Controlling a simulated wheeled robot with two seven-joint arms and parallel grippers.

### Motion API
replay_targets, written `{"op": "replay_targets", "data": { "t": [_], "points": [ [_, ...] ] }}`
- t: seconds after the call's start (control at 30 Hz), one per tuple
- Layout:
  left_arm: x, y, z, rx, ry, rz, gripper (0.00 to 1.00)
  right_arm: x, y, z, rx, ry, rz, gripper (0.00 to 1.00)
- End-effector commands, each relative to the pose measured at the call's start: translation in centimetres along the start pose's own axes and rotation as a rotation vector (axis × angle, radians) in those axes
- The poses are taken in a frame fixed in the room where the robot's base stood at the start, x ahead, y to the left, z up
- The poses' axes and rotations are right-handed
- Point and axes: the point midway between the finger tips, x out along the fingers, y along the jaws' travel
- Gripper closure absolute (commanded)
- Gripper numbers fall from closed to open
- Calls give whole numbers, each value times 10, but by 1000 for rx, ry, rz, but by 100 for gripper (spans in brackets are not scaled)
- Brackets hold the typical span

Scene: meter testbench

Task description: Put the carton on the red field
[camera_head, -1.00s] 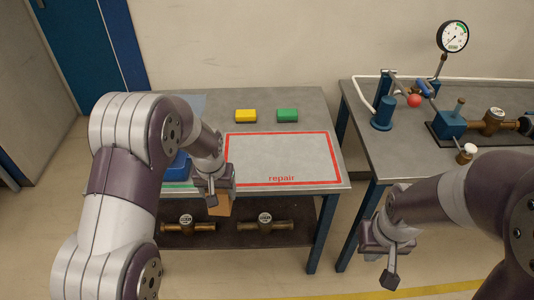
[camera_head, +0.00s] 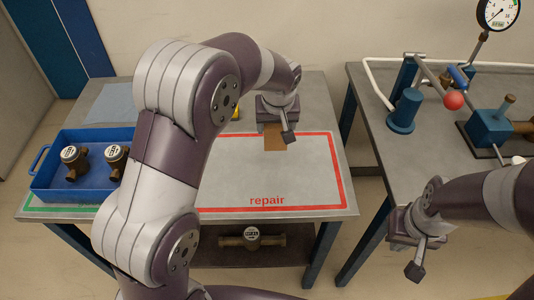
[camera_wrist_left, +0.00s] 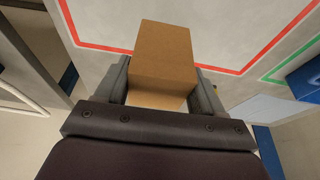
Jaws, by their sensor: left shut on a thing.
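The brown carton (camera_head: 275,138) is held by my left gripper (camera_head: 277,125), mostly hidden behind it in the head view. In the left wrist view the carton (camera_wrist_left: 162,58) sits between the two fingers of my left gripper (camera_wrist_left: 163,85), which are shut on it. The red field (camera_head: 300,180) is the red-outlined area marked "repair" on the table. The carton shows over the back part of this field; whether it touches the surface I cannot tell. My right gripper (camera_head: 417,250) hangs at the lower right, apart from the field; its finger opening is not clear.
A blue tray (camera_head: 48,175) with brass meters stands at the left of the table. A second table (camera_head: 372,110) with a gauge (camera_head: 497,12) and pump rig is at the right. The red field's right and front parts are clear.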

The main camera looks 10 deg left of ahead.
Motion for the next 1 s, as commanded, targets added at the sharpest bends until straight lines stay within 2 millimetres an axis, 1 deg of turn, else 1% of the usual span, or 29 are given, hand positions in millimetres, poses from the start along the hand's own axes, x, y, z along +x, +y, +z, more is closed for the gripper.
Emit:
{"op": "replay_targets", "data": {
  "t": [0.03, 0.1, 0.23, 0.27, 0.33, 0.4, 0.5, 0.73, 0.87, 0.9, 0.93, 0.97, 1.0],
  "points": [
    [4, -8, 12, 0, -2, -2, 66, 1, 0, 0, 0, 0, 0, 100],
    [9, -17, 24, 0, 0, -1, 66, 1, 0, 0, 0, 0, 0, 100],
    [14, -26, 37, 0, 1, 0, 66, 2, 0, 0, 0, 0, 0, 100],
    [18, -26, 39, 0, 0, -1, 66, 2, 0, 0, 0, 0, 0, 100],
    [32, -27, 45, 2, -4, -2, 66, 3, 0, 0, 0, 0, 0, 100],
    [44, -27, 48, 2, -2, -1, 66, 4, 0, 0, 0, 0, 0, 100],
    [52, -27, 51, 2, -1, 0, 66, 4, 0, 0, 0, 0, 0, 100],
    [53, -26, 50, 1, 1, 1, 66, 4, 0, 0, 0, 0, 0, 100],
    [58, -26, 52, 1, 1, 1, 66, 9, 0, 1, 0, 0, 0, 100],
    [56, -26, 52, 1, 0, 1, 19, 7, 0, 1, 0, 0, 0, 100],
    [56, -26, 51, 1, 0, 1, 9, 7, 0, 1, 0, 0, 0, 100],
    [56, -26, 51, 1, 0, 1, 6, 7, 0, 1, 0, 0, 0, 100],
    [56, -26, 51, 1, 0, 1, 6, 7, 0, 1, 0, 0, 0, 100]
  ]
}}
